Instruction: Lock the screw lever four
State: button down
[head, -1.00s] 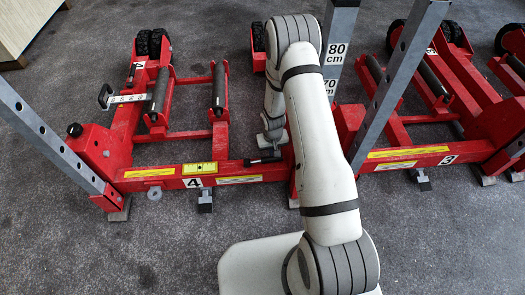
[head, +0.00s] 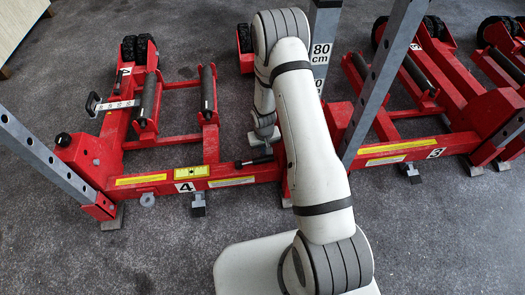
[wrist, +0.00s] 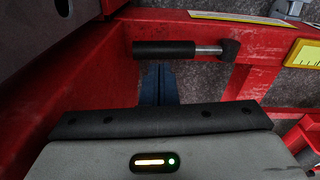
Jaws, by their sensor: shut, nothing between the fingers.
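The screw lever of jack four (head: 255,161) lies roughly level along the red front beam, right of the "4" label (head: 184,187). In the wrist view, the lever (wrist: 165,50) shows a black grip at left, a short silver rod and a dark hub at right. My gripper (wrist: 158,72) is shut and empty, its dark fingertips just below the black grip in that picture. I cannot tell whether they touch it. In the head view my gripper (head: 262,138) is just behind the lever and partly hidden by my arm.
Red jack frame parts (wrist: 90,75) surround the fingers at left and above in the wrist view. A grey perforated post (head: 385,75) stands right of my arm. Jack three (head: 400,150) is further right. Grey floor (head: 130,250) is open at the front left.

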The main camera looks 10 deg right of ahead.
notch_tip(320, 180, up, 5)
jog(key=shift+s+p, duration=0.15)
jog(key=shift+p, duration=0.45)
jog(key=shift+a, duration=0.1)
jog(key=s+r+p, duration=0.2)
jog(key=r+p, duration=0.2)
jog(key=r, duration=0.8)
jog(key=s+r+t+p, duration=0.15)
jog(key=r+p, duration=0.25)
jog(key=r, duration=0.8)
jog(key=s+r+p, duration=0.2)
jog(key=r+p, duration=0.3)
jog(key=r, duration=0.7)
jog(key=s+r+p, duration=0.7)
jog(key=s+r, duration=0.2)
jog(key=r, duration=0.5)
jog(key=s+r+p, duration=0.6)
jog(key=s+r, duration=0.4)
jog(key=r, duration=0.4)
jog(key=shift+s+r+m+p, duration=0.25)
jog(key=shift+r+m+p, duration=0.05)
jog(key=shift+r+p, duration=0.1)
jog(key=shift+t, duration=0.25)
